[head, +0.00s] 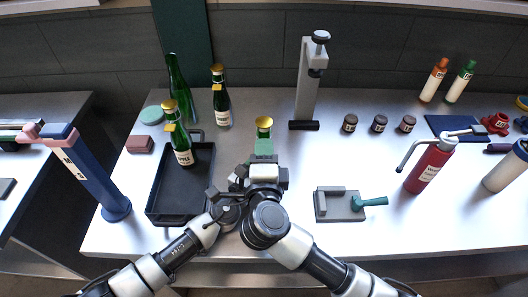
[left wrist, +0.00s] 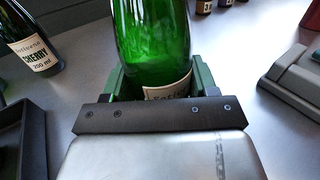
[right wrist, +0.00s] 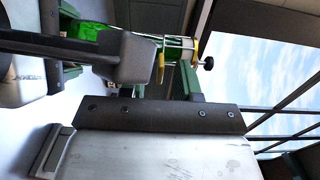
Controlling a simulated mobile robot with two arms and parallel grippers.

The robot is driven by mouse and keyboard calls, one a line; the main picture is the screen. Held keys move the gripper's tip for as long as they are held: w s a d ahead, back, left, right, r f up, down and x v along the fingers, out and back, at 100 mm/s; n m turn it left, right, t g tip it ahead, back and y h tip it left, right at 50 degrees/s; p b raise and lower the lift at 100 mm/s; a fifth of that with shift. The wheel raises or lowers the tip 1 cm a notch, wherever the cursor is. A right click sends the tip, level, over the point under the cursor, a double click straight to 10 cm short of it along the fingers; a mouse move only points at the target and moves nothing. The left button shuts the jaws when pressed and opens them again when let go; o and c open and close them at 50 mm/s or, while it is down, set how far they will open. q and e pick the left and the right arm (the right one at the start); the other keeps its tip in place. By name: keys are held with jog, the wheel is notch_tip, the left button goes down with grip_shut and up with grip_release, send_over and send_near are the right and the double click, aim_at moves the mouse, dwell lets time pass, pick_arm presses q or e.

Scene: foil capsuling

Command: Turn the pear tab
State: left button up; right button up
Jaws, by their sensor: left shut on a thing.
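A green bottle with a gold top (head: 264,123) stands upright in the middle of the bench. Its name is hidden, so I cannot read whether it is the pear one. In the left wrist view its body (left wrist: 152,35) and part of the label sit between the green pads of my left gripper (left wrist: 155,82), shut on it. My right gripper (head: 263,153) is in front of the bottle's upper part in the head view.
The apple bottle (head: 181,145) stands at the black tray (head: 160,212). The cherry bottle (head: 221,106) and a tall green bottle (head: 178,88) stand behind. A grey stand (head: 307,85) rises behind right. A grey plate (head: 342,213) and a red bottle (head: 430,168) are to the right.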

jog(key=shift+c, duration=0.5)
grip_shut()
jog(key=shift+n, duration=2.9)
jog(key=shift+o, duration=0.5)
grip_release()
